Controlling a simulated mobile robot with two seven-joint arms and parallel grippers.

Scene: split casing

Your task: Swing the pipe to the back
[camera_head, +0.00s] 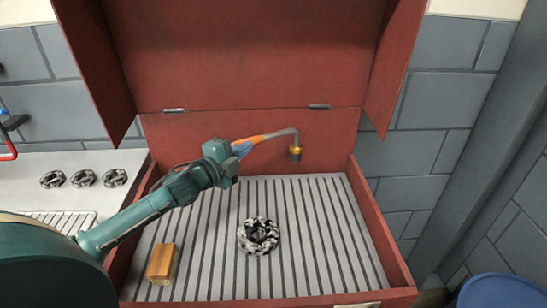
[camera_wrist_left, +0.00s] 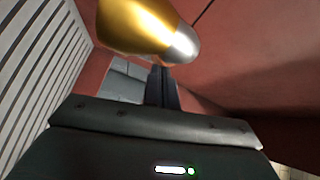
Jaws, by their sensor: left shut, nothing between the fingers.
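The pipe (camera_head: 281,133) sticks out near the back wall inside the open red case. It has an orange section, a grey bend and a brass end (camera_head: 295,153) that hangs down on the right. My left gripper (camera_head: 236,152) is at the pipe's left end, beside a small blue part. Its fingers are shut and empty; they also show in the left wrist view (camera_wrist_left: 161,86). A gold and silver rounded piece (camera_wrist_left: 145,28) fills the top of that view, close in front of the fingers. I cannot tell whether they touch it. My right gripper is not in view.
The red case (camera_head: 385,235) has a raised lid (camera_head: 245,55) and a grooved grey floor. A wooden block (camera_head: 162,263) and a speckled ring (camera_head: 258,236) lie on that floor. Several dark rings (camera_head: 83,178) sit on the counter at left. A blue round thing (camera_head: 500,292) is at lower right.

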